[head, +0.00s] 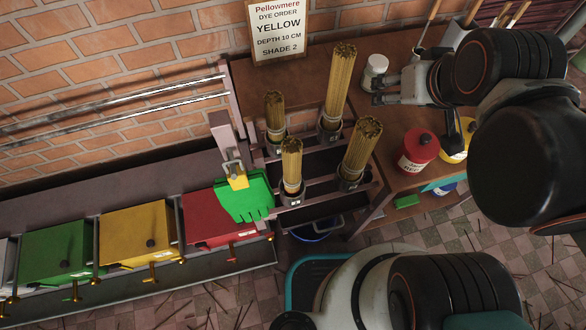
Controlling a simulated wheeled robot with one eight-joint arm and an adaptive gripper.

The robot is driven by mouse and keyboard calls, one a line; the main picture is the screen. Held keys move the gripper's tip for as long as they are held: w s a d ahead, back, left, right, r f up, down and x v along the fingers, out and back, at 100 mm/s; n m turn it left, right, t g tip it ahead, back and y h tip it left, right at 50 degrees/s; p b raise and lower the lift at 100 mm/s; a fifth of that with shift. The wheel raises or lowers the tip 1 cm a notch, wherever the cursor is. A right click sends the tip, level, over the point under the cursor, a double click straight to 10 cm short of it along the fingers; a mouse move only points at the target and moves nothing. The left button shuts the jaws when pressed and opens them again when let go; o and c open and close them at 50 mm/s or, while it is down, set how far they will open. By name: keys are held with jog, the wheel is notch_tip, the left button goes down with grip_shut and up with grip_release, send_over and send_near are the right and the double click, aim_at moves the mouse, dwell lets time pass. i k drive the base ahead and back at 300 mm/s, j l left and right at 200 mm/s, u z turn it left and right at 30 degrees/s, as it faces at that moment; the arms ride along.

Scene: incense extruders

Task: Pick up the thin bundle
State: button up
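Several bundles of tan sticks stand upright in dark cups on a rack at centre. The two on the left, a back one (275,108) and a front one (291,162), are shorter and look slimmer. The two on the right, a tall back one (338,85) and a front one (359,150), look thicker. I cannot tell for sure which left bundle is the thinnest. My gripper (379,91) is at the upper right, over the wooden bench, right of the bundles and apart from them. Its two fingers point left with a gap between them, and nothing shows in it.
A white jar (375,70) stands close behind my gripper. A red pot (418,151) and a yellow pot (459,140) stand on the wooden bench (398,125). Coloured vats, including a red one (212,217), line the left.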

aim_at(292, 146)
jog(key=k+j+u, duration=0.1)
jog(key=k+u, duration=0.15)
jog(key=k, duration=0.4)
jog(key=l+u, duration=0.2)
jog(key=u, duration=0.25)
jog(key=l+u, duration=0.2)
jog(key=u, duration=0.3)
jog(key=k+l+u, duration=0.1)
jog(key=u, duration=0.35)
jog(key=k+u, duration=0.2)
jog(key=i+l+z, duration=0.1)
jog(key=z, duration=0.15)
jog(key=i, duration=0.1)
